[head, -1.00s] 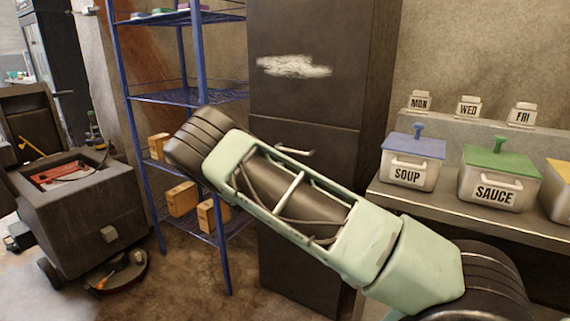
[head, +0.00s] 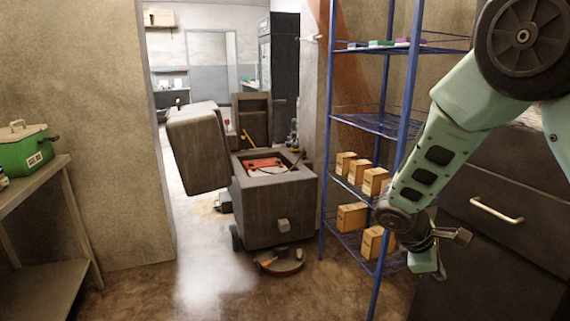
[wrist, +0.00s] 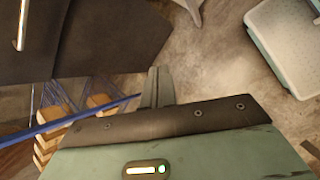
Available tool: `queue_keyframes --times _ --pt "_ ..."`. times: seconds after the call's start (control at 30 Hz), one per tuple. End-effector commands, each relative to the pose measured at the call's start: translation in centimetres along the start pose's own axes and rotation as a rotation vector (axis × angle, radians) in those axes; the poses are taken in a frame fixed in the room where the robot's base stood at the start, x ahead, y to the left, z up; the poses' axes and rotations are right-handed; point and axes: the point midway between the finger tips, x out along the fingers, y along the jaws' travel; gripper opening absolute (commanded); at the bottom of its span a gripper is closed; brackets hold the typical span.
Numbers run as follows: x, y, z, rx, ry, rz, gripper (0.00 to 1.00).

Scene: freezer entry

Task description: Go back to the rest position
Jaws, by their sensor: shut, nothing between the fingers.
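My gripper (wrist: 157,88) shows in the wrist view with its two fingers pressed together and nothing between them. In the head view my arm comes down from the upper right, bent at the elbow, and my gripper (head: 440,258) hangs low in front of the dark cabinet (head: 490,265). It is to the right of the blue wire shelf, apart from its boxes.
The blue wire shelf (head: 385,124) holds several cardboard boxes (head: 352,216). A dark wheeled cart (head: 272,205) stands left of it, with a round pan (head: 280,262) on the floor in front. A green container (head: 25,150) sits on a left-hand table (head: 45,190).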

Motion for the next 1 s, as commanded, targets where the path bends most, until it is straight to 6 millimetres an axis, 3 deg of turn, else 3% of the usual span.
queue_keyframes --times 0.03,0.2,0.3,0.4,0.6,0.73,1.0 --pt "-3.4 -2.2 0.2 0.047 0.077 -0.049 0.0" --pt "-12.5 -10.6 0.6 0.188 0.288 -0.222 0.0" --pt "-17.2 -15.5 1.9 0.257 0.38 -0.311 0.0" --pt "-20.6 -19.6 3.5 0.315 0.443 -0.382 0.0" --pt "-23.5 -24.7 5.8 0.393 0.502 -0.46 0.0" --pt "-23.9 -25.7 6.2 0.411 0.511 -0.475 0.0" --pt "-23.9 -25.7 6.1 0.412 0.511 -0.478 0.0"
